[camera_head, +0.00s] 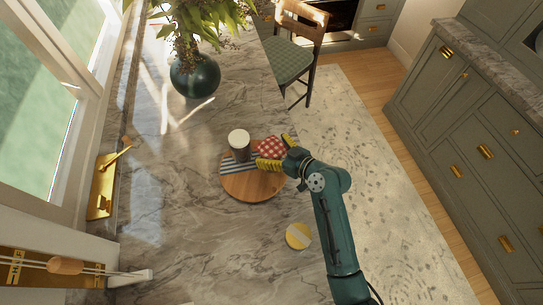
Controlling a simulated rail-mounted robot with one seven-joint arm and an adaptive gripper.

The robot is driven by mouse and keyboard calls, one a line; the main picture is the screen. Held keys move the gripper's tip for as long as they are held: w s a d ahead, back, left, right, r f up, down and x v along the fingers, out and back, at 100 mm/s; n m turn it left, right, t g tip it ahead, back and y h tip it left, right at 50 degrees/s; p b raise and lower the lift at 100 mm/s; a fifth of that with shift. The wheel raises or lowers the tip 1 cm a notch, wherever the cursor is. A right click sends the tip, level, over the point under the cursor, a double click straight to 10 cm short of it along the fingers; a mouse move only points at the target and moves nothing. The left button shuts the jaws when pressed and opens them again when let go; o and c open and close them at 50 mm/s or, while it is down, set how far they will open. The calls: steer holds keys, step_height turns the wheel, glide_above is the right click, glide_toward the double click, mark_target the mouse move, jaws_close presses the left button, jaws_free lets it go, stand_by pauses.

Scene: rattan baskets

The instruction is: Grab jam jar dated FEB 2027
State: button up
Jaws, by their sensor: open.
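My gripper (277,153), with yellow fingers, is open over the right side of a round wooden board (252,190). A thing with a red-and-white checked top (269,146), perhaps a jam jar lid, is right at the fingers, partly hidden by them. I cannot tell whether they touch it. A blue-and-white striped piece (232,164) lies on the board below the dark jar. A yellow-and-white round top (299,236) is on the counter to the lower right. No date is readable.
The marble counter (180,220) is mostly clear left of the board. A dark round vase with leaves (195,75) stands at the back. A gold tray (103,185) lies by the window. A chair (292,55) stands beyond the counter's right edge.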

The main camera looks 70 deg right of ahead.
steer(key=shift+w+d, duration=0.1)
steer(key=shift+w, duration=0.05)
steer(key=shift+f, duration=0.1)
steer(key=shift+c, duration=0.4)
steer(key=c, duration=1.3)
steer(key=shift+o, duration=0.2)
steer(key=shift+r, duration=0.25)
